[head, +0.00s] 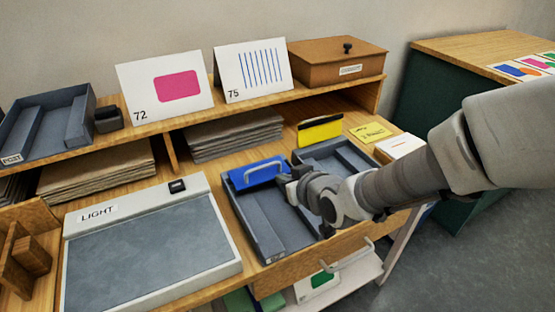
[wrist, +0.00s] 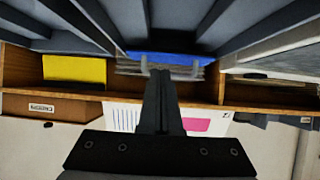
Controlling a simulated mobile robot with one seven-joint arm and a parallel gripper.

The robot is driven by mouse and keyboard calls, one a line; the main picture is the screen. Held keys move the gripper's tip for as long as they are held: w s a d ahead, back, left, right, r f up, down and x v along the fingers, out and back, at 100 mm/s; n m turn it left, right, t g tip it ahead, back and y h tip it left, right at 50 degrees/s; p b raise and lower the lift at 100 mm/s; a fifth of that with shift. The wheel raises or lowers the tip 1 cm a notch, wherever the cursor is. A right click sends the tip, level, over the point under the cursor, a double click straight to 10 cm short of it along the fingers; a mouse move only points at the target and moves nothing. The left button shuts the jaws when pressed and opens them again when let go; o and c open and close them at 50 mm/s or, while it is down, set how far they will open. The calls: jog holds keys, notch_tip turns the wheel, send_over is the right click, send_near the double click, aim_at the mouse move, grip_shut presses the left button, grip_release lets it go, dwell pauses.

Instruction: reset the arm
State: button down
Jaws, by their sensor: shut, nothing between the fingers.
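My gripper (head: 284,178) is shut and empty, its fingers pressed together in the wrist view (wrist: 160,85). In the head view my arm comes in from the right. The gripper is over the grey tray (head: 248,224), just right of a blue block with a pale handle (head: 245,180) at the tray's back end. The block also shows upside down in the wrist view (wrist: 185,58), beyond my fingertips. I cannot tell whether gripper and block touch. My wrist hides part of the trays.
A second grey tray (head: 352,158) with a yellow-faced block (head: 320,130) lies behind my wrist. A light panel (head: 150,255) is at left. Cards 72 (head: 135,95) and 75 (head: 232,82) and a brown box (head: 335,68) stand on the upper shelf. The floor at right is clear.

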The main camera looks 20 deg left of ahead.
jog(key=shift+s+d+f, duration=0.4)
jog(key=shift+s+d, duration=0.15)
jog(key=shift+d, duration=0.05)
jog(key=w+d+r+h, duration=0.1)
jog(key=d, duration=0.3)
jog(key=w+d+r+m+h, duration=0.1)
jog(key=d, duration=0.2)
jog(key=w+d+r+m+t+h, duration=0.1)
jog(key=w+d+h, duration=0.1)
jog(key=d, duration=0.2)
jog(key=shift+d, duration=0.3)
jog(key=s+d+r+m+h, duration=0.2)
jog(key=d+r+m+h, duration=0.25)
jog(key=d, duration=0.85)
jog(key=s+d+r+m+g, duration=0.15)
jog(key=s+d, duration=0.25)
jog(key=s, duration=0.4)
jog(key=s+d+r+m+g, duration=0.15)
jog(key=s+d, duration=0.25)
jog(key=s, duration=0.4)
notch_tip(320, 180, up, 20)
jog(key=p, duration=1.9)
jog(key=shift+s+r+p, duration=0.2)
jog(key=shift+s+p, duration=0.05)
jog(key=shift+p, duration=0.1)
jog(key=shift+m+h, duration=0.25)
